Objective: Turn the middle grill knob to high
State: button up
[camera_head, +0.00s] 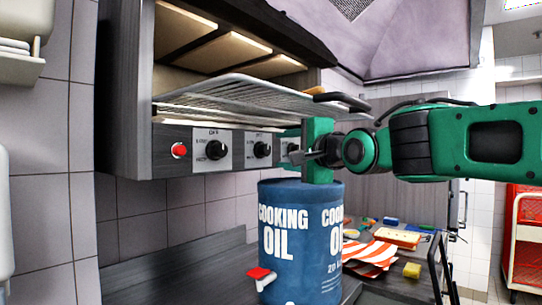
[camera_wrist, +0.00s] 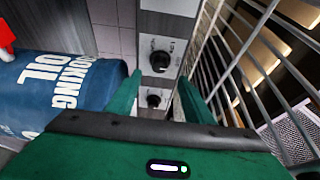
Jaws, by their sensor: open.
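The grill control panel has three black knobs on white labels. The middle knob (camera_head: 262,149) is in plain view in the head view, left of my gripper. The upper knob (camera_wrist: 160,61) in the wrist view appears to be this one, beyond the fingertips. The right knob (camera_head: 293,148) is partly hidden by my green fingers in the head view. In the wrist view a lower knob (camera_wrist: 153,100), apparently the right one, shows between the fingers. My gripper (camera_head: 314,152) is open and empty, close to the panel's right part; contact cannot be told. Label text is too small to read surely.
A blue cooking oil drum (camera_head: 290,235) stands just below my gripper. A wire rack (camera_head: 245,92) juts out above the panel. The left knob (camera_head: 215,149) and a red button (camera_head: 179,150) are further left. Striped cloths (camera_head: 368,258) lie on the counter behind.

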aim_at(267, 150)
jog(key=x, duration=0.9)
jog(key=shift+w, duration=0.3)
